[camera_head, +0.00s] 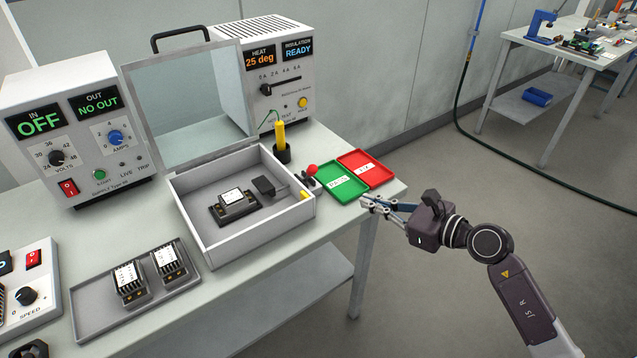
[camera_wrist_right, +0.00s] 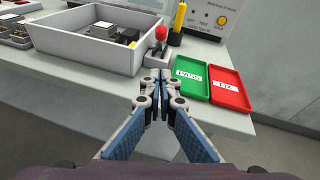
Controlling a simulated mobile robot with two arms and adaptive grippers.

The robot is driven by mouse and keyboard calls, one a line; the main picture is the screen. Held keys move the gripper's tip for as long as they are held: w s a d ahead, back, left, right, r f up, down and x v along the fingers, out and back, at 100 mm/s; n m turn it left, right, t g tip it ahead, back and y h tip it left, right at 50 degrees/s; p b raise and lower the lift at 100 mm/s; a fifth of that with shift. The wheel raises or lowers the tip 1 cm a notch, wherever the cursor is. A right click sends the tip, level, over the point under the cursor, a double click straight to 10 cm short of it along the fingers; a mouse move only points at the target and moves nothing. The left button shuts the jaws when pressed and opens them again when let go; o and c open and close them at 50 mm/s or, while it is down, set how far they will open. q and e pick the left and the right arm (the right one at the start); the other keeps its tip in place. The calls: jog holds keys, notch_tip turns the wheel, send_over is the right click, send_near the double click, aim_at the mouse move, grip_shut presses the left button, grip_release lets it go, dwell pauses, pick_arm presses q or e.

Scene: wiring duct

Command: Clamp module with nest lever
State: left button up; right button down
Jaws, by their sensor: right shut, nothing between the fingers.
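A black module with a white label (camera_head: 232,204) sits inside the open-topped grey test box (camera_head: 253,231), whose clear lid (camera_head: 192,105) stands raised. A dark block (camera_head: 264,186) is beside the module in the box. The lever with a red knob (camera_head: 312,170) stands at the box's right side; the red knob also shows in the right wrist view (camera_wrist_right: 161,33). My right gripper (camera_head: 366,203) is shut and empty, in front of the green tray near the table edge. Its fingertips show in the right wrist view (camera_wrist_right: 159,75), short of the lever. My left gripper is not in view.
A green PASS tray (camera_head: 337,197) and a red tray (camera_head: 385,177) lie right of the box. A grey tray (camera_head: 90,323) holds two more modules (camera_head: 130,283). A yellow-handled probe (camera_head: 281,138) stands behind the lever. A supply unit and a tester line the back.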

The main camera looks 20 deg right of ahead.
jog(key=shift+w+r, duration=0.1)
dwell(0.3)
jog(key=p, duration=0.2)
send_near(309, 175)
jog(key=f, duration=0.1)
jog(key=w+f, duration=0.2)
jog(key=shift+w+d+f, duration=0.1)
jog(key=shift+d+f, duration=0.2)
jog(key=shift+f, duration=0.1)
jog(key=shift+w+a+r+p, duration=0.4)
jog(key=shift+w+a+p, duration=0.05)
jog(key=shift+w+p, duration=0.1)
jog(key=shift+w+a+r+p, duration=0.4)
jog(key=shift+w, duration=0.15)
jog(key=shift+w+a, duration=0.15)
jog(key=shift+w, duration=0.1)
jog(key=shift+r, duration=0.15)
